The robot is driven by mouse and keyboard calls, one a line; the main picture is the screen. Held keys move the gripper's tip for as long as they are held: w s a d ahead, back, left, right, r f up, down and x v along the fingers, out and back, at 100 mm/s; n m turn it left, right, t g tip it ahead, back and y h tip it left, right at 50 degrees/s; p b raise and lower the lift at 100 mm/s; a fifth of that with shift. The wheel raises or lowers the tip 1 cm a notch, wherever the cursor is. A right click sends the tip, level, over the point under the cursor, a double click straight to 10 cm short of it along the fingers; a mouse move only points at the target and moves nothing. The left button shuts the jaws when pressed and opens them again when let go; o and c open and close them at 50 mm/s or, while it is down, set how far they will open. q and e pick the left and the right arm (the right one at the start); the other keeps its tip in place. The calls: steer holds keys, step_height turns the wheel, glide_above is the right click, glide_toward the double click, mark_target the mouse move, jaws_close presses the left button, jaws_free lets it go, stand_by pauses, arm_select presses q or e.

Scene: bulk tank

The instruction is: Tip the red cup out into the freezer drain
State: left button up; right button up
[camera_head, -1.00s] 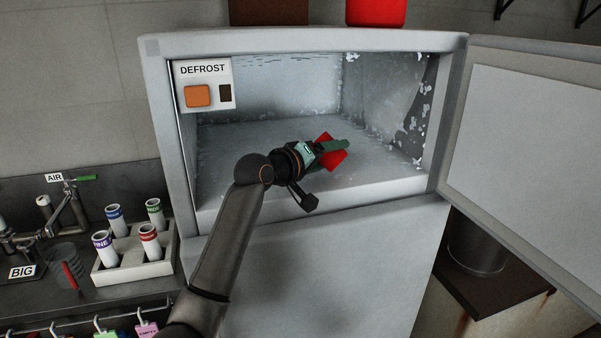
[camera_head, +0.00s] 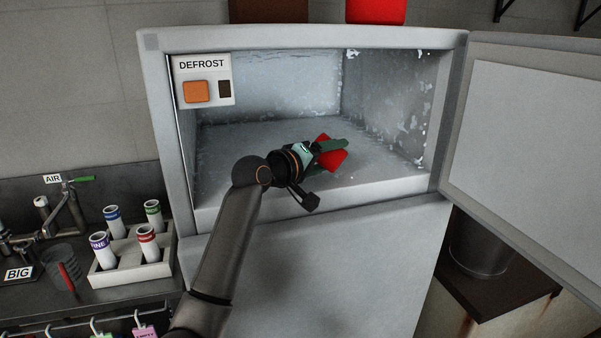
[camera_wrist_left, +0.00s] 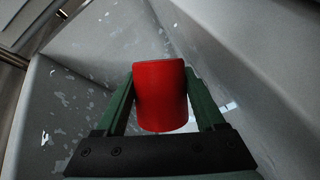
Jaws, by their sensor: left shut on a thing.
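My left gripper (camera_head: 335,150) is inside the open freezer (camera_head: 300,217), shut on the red cup (camera_head: 332,159). In the left wrist view the red cup (camera_wrist_left: 160,96) sits between the two green fingers, which touch its sides. In the head view the cup looks tilted, low over the freezer floor (camera_head: 235,160). I cannot see into its mouth, so its contents are hidden. No drain opening can be made out. My right gripper is not in view.
The freezer door (camera_head: 535,125) stands open at right. A DEFROST panel (camera_head: 204,80) with an orange button is at the upper left of the opening. A white rack (camera_head: 132,262) of several labelled tubes stands on the left counter. Frost flecks cling to the right inner wall.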

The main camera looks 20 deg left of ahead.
arm_select(q)
steer(key=shift+f+b, duration=0.1)
steer(key=shift+b, duration=0.2)
steer(key=shift+a+r+n+h+b, duration=0.1)
steer(key=shift+r+n+h+b, duration=0.25)
steer(key=shift+n+b, duration=0.45)
stand_by(0.6)
steer(key=shift+w+a+f+n+t+p, duration=0.15)
steer(key=shift+a+f+n+t+p, duration=0.2)
steer(key=shift+a+n+p, duration=0.4)
stand_by(0.5)
steer(key=shift+a+r+n+h+p, duration=0.15)
steer(key=shift+r+n+h+p, duration=0.15)
steer(key=shift+n+p, duration=0.55)
stand_by(0.6)
